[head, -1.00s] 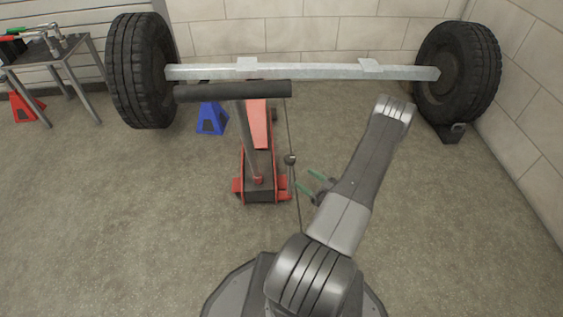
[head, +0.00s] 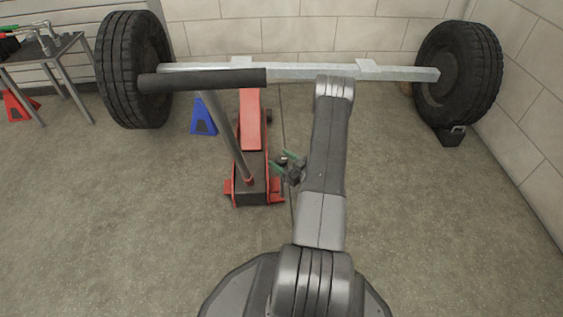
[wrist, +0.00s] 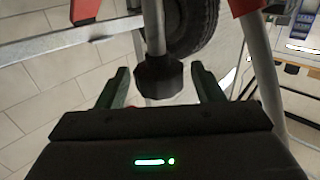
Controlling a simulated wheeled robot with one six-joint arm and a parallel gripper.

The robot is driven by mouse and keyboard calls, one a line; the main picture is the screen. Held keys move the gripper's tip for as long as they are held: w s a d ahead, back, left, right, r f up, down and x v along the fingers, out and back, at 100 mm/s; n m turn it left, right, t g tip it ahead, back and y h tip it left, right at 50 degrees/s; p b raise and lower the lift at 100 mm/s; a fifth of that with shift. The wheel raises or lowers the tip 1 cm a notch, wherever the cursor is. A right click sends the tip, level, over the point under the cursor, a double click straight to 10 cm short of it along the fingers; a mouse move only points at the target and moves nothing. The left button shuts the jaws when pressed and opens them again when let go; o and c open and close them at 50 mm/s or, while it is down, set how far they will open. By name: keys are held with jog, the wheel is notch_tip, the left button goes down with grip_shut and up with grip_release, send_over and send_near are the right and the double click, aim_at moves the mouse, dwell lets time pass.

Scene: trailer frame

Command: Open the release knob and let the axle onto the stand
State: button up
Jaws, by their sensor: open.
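The release knob (wrist: 158,78) is a dark faceted knob on the end of a grey rod in the wrist view. My gripper (wrist: 160,70) is open, with a green finger on each side of the knob and visible gaps. In the head view my gripper (head: 284,161) is beside the red floor jack (head: 251,120), and the knob there is hard to make out. The grey axle (head: 310,72) spans between two tyred wheels, and the jack reaches beneath it. The blue stand (head: 203,118) is left of the jack; its top is hidden behind the jack handle (head: 203,79).
The jack handle rises toward the left, across the axle. A metal table (head: 45,48) with tools stands at far left, with a red stand (head: 17,106) below. A dark chock (head: 452,136) sits by the right wheel (head: 460,75). The front floor is clear.

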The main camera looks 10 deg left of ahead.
jog(key=shift+w+a, duration=0.1)
jog(key=shift+a, duration=0.1)
jog(key=c, duration=1)
jog(key=shift+o, duration=0.3)
